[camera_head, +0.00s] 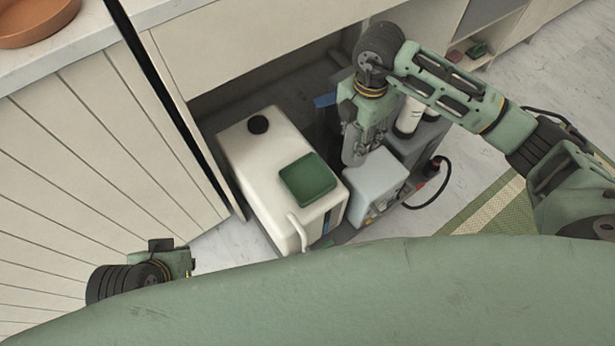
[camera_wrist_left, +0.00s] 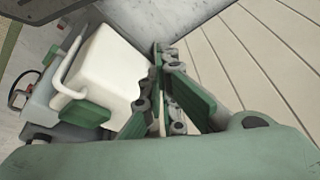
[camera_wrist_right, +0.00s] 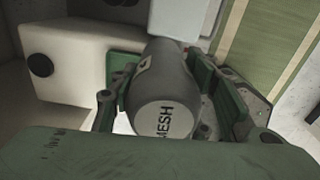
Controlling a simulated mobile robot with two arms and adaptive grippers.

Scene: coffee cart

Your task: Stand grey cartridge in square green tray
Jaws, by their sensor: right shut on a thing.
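The grey cartridge (camera_wrist_right: 165,95) is a thick cylinder marked "MESH". In the right wrist view it sits between the fingers of my right gripper (camera_wrist_right: 168,98), which is shut on it. In the head view my right gripper (camera_head: 362,140) hangs to the upper right of the tray; the cartridge is hard to tell apart there. The square green tray (camera_head: 308,179) lies on top of a white box-shaped unit (camera_head: 262,165), and looks empty. My left gripper (camera_wrist_left: 163,58) has its fingertips close together with nothing visible between them; in the head view it is low at left (camera_head: 175,258).
A black round cap (camera_head: 258,125) and a white curved handle (camera_head: 297,230) are on the white unit. A pale grey box (camera_head: 374,180) stands right of it, with white cylinders (camera_head: 408,116) behind. A black cable (camera_head: 432,195) curves at right. Slatted cabinet panels (camera_head: 90,180) are at left.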

